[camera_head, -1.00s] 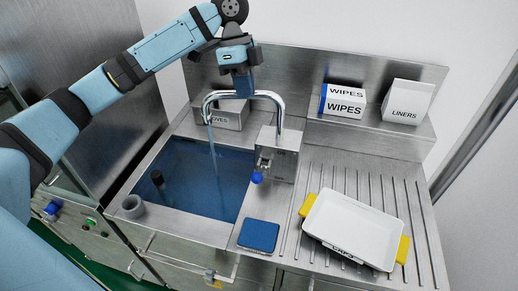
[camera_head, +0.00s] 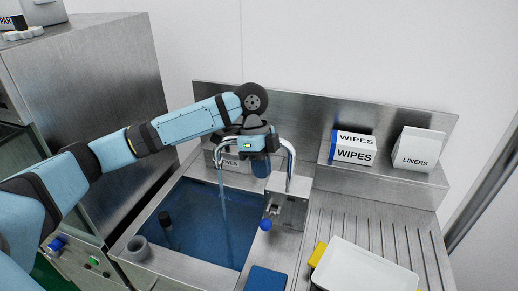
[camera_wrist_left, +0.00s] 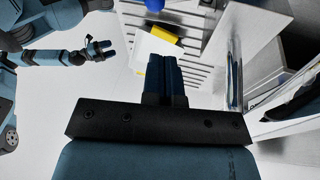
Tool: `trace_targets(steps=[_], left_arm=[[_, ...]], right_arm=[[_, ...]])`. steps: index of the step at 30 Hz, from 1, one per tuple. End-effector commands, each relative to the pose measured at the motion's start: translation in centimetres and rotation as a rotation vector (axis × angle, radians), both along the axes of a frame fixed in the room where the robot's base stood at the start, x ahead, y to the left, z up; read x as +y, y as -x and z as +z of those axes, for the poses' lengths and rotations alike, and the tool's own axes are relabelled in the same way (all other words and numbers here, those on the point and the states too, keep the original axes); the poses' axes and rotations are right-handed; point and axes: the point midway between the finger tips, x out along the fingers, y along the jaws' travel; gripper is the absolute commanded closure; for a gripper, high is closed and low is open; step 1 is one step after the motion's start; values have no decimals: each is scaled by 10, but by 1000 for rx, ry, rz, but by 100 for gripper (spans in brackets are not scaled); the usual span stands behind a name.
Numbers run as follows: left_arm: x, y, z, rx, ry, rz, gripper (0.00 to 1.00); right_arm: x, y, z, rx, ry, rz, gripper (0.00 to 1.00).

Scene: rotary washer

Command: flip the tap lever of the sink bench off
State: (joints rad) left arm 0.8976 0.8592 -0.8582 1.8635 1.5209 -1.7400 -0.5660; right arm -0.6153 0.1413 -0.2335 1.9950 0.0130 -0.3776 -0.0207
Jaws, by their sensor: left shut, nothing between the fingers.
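The tap (camera_head: 290,160) is a chrome arch at the back of the sink basin (camera_head: 205,225). Water (camera_head: 224,200) runs from its spout into blue water. The tap lever has a blue knob (camera_head: 265,224) at the tap's steel base block, low on its front. My left gripper (camera_head: 262,170) points down, shut and empty, in front of the arch, above the knob and apart from it. Its closed fingers (camera_wrist_left: 165,68) show in the left wrist view. My right gripper (camera_wrist_left: 103,48) is small there, far from the tap; its jaws are unclear.
A wipes box (camera_head: 353,149) and a liners box (camera_head: 418,150) stand on the back shelf. A white tray (camera_head: 365,268) lies on the ribbed drainboard. A blue sponge-like block (camera_head: 266,280) is at the front edge. A grey ring (camera_head: 138,247) sits at the left rim.

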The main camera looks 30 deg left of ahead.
Motion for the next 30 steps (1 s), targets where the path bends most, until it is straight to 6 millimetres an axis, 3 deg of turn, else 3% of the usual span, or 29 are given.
trace_targets(steps=[9, 15, 21, 30], left_arm=[[-19, 12, -66, 4, -1, -1, 100], [-28, 16, -94, 1, -1, 0, 100], [-31, 18, -106, 0, 0, 0, 100], [-31, 18, -106, 0, -1, 0, 100]], right_arm=[[2, -1, 4, -2, -3, 1, 38], [2, 0, 4, -1, -4, 0, 38], [2, 0, 3, 1, -3, 1, 38], [1, 0, 3, 2, -2, 0, 38]])
